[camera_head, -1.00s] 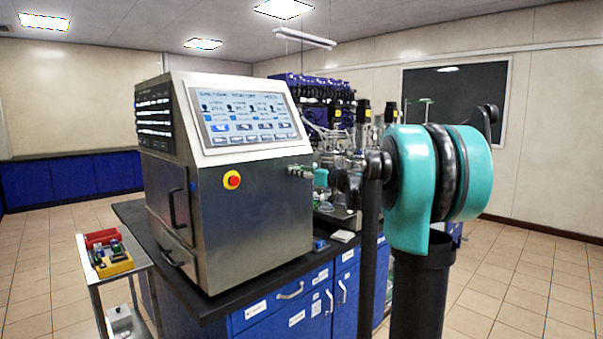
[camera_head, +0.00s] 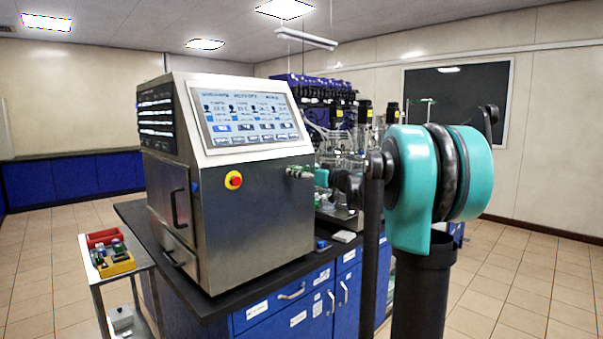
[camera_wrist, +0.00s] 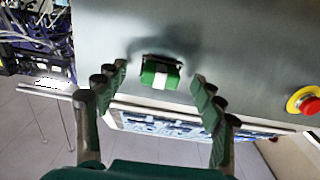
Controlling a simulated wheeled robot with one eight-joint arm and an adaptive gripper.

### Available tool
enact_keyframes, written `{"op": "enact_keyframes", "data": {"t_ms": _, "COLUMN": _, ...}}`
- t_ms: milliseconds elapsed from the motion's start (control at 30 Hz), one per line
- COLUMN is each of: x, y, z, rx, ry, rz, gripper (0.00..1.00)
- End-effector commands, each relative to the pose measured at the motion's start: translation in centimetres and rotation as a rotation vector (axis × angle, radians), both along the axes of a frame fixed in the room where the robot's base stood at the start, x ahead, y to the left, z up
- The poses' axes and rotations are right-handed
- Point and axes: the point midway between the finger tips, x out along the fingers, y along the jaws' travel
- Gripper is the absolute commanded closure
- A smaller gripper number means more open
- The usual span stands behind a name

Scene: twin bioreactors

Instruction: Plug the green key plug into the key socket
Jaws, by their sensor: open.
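The green key plug (camera_wrist: 160,74), with a white stripe, is in the wrist view at a dark fitting on the metal side of the cabinet. The fitting looks like the key socket (camera_wrist: 162,59), mostly covered by the plug; I cannot tell how deep the plug sits. My gripper (camera_wrist: 156,80) is open, with one finger on each side of the plug and visible gaps between. In the head view, small green and metal fittings (camera_head: 299,172) show on the cabinet's right side, and my gripper (camera_head: 322,178) is partly hidden behind my arm.
The cabinet (camera_head: 255,225) has a touchscreen (camera_head: 245,115) and a red button (camera_head: 233,180), and stands on a black-topped bench (camera_head: 215,302). Glassware and tubing stand behind it. A cart (camera_head: 93,268) at left carries a red bin and a yellow bin (camera_head: 118,268). The floor is clear at right.

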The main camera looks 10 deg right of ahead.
Motion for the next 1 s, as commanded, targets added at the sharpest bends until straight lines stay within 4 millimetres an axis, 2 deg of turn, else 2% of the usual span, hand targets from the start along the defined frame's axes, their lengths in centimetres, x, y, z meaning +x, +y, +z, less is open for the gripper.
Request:
{"op": "enact_keyframes", "data": {"t_ms": 67, "x": 0.0, "y": 0.0, "z": 0.0, "rx": 0.0, "ry": 0.0, "rz": 0.0, "gripper": 0.18}}
{"op": "enact_keyframes", "data": {"t_ms": 467, "x": -0.4, "y": -0.4, "z": 0.0, "rx": 0.0, "ry": 0.0, "rz": -0.002, "gripper": 0.18}}
{"op": "enact_keyframes", "data": {"t_ms": 567, "x": -1.4, "y": -1.1, "z": 0.0, "rx": 0.0, "ry": 0.0, "rz": -0.002, "gripper": 0.18}}
{"op": "enact_keyframes", "data": {"t_ms": 1000, "x": -8.1, "y": -5.9, "z": 0.0, "rx": 0.0, "ry": 0.0, "rz": -0.003, "gripper": 0.18}}
